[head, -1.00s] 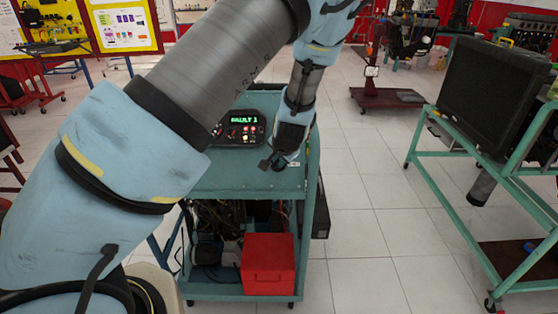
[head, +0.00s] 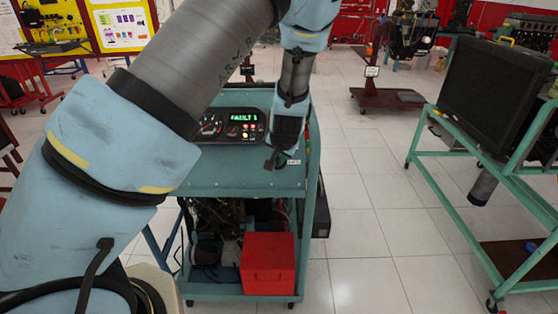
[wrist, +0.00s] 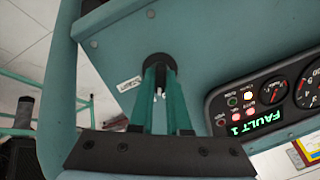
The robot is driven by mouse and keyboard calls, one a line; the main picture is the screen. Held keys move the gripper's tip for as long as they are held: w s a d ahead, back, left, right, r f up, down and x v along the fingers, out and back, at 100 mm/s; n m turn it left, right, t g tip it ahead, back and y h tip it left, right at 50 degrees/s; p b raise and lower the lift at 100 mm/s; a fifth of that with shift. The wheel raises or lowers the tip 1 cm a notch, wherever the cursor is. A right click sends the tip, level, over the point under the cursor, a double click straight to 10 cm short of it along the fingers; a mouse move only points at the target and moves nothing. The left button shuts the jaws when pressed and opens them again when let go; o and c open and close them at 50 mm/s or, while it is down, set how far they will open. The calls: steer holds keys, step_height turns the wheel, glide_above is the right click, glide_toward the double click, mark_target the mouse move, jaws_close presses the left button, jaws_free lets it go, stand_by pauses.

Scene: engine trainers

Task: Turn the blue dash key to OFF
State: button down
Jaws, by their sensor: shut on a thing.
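My gripper (head: 272,160) is at the right side of the teal cart's sloped dash panel (head: 230,178). In the wrist view, the two teal fingers of my gripper (wrist: 160,76) are close together at a round black key switch (wrist: 158,61) on the panel. They are shut on the dash key, which is mostly hidden between them. Its blue colour and exact angle cannot be made out. A small white label (wrist: 129,84) is beside the switch; its text is unreadable. The instrument cluster (head: 240,126) shows green text, which reads "FAULT 1" in the wrist view (wrist: 255,122).
The cluster has gauges (wrist: 274,90) and lit lamps close to my gripper. A red box (head: 268,264) stands on the cart's lower shelf. A second teal cart with a dark screen (head: 492,95) stands at the right. Open tiled floor (head: 365,215) lies between the carts.

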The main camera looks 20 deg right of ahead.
steer(key=n+b, duration=0.2)
steer(key=n, duration=0.1)
steer(key=shift+f+n+h, duration=0.1)
steer(key=shift+n+h, duration=0.2)
steer(key=shift+n, duration=0.1)
steer(key=shift+w+n+g+b, duration=0.1)
steer(key=shift+n+g+b, duration=0.2)
steer(key=shift+n+b, duration=0.35)
steer(key=shift+n, duration=0.35)
steer(key=c, duration=0.9)
jaws_free()
steer(key=shift+a, duration=0.1)
steer(key=p+v, duration=0.1)
steer(key=v, duration=1)
steer(key=shift+a, duration=0.1)
